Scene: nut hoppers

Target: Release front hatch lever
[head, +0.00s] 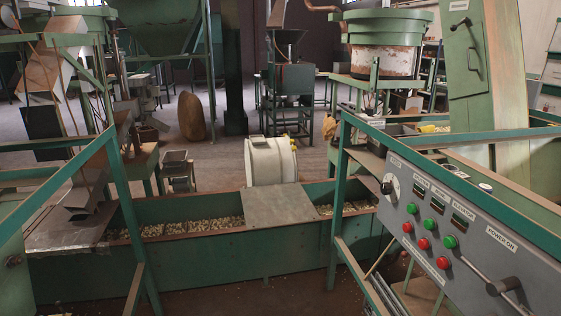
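No lever in view is readably marked as the front hatch lever. A metal lever with a black grip (503,286) is mounted on the grey control panel (450,222) at the lower right. Another black handle (461,24) sits on the tall green cabinet (470,75) at the upper right, above a metal pull handle. A small dark fitting (13,260) shows on the green panel at the left edge; I cannot tell what it is. Neither of my grippers is in view.
A long green trough (210,250) holding nuts runs across the middle, partly covered by a metal plate (280,205). Green railings (337,205) stand at left and right. The panel carries red and green buttons and a dial (389,186). Bare floor shows in front of the trough.

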